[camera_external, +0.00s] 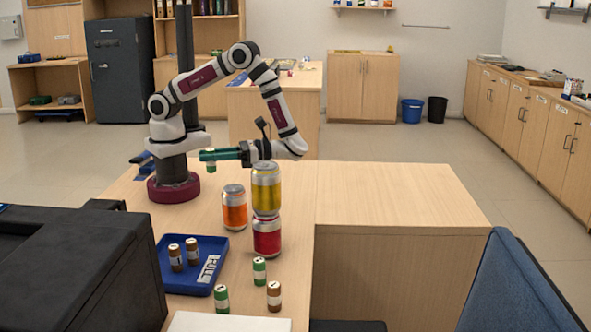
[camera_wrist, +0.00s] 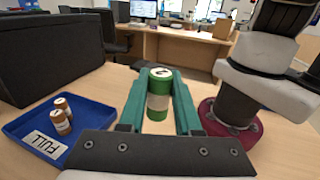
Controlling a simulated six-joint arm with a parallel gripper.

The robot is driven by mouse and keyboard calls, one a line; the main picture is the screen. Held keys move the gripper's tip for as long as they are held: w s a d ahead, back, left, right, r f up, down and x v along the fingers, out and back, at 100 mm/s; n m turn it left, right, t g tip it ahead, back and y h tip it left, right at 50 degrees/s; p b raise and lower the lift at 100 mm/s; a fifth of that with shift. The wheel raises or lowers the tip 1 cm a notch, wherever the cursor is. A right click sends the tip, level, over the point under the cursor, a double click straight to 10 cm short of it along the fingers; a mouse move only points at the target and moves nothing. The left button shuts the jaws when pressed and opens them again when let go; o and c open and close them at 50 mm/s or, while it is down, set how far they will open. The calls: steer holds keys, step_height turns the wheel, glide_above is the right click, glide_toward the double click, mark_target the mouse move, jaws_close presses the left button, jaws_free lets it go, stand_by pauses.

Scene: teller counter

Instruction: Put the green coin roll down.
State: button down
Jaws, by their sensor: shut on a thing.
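My gripper (camera_external: 207,155) is shut on a green coin roll (camera_external: 210,165), held upright above the counter near my base. In the wrist view, the green roll (camera_wrist: 159,94) stands between the green jaws (camera_wrist: 159,85), with a mark on its top that looks like a 2. Two more green coin rolls stand on the counter at the front, one (camera_external: 259,270) behind the other (camera_external: 221,298). A blue tray (camera_external: 175,282) labelled FULL holds two brown coin rolls (camera_external: 184,252); it also shows in the wrist view (camera_wrist: 25,126).
A yellow can (camera_external: 266,188) stands on a red can (camera_external: 267,238), beside an orange can (camera_external: 235,210). A brown roll (camera_external: 273,296) stands at the front. A black machine (camera_external: 70,265) is at left. The counter's right wing (camera_external: 395,195) is clear.

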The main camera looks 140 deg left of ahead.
steer(key=s+a+f+m+g+y, duration=0.3)
steer(key=a+m+g+y, duration=0.2)
steer(key=a+y, duration=0.15)
steer(key=s+a+f+m+g+y, duration=0.3)
steer(key=a+f+m+g+y, duration=0.15)
steer(key=a, duration=0.25)
steer(key=w+a+m+y, duration=0.3)
steer(key=a+m+y, duration=0.4)
steer(key=a+y, duration=0.4)
steer(key=w+a+r+m+t+y, duration=0.2)
steer(key=w+a+m+t+y, duration=0.9)
steer(key=w, duration=0.4)
steer(key=w+d+r+m+t, duration=0.2)
steer(key=w+m+t, duration=0.5)
steer(key=w+t, duration=0.8)
steer(key=g, duration=0.1)
glide_above(393, 204)
steer(key=shift+m+h, duration=0.25)
steer(key=shift+h, duration=0.05)
steer(key=f, duration=0.6)
steer(key=shift+d+f, duration=0.25)
steer(key=shift+f, duration=0.05)
step_height(393, 204, down, 3)
steer(key=shift+a+f, duration=0.1)
steer(key=shift+f, duration=0.45)
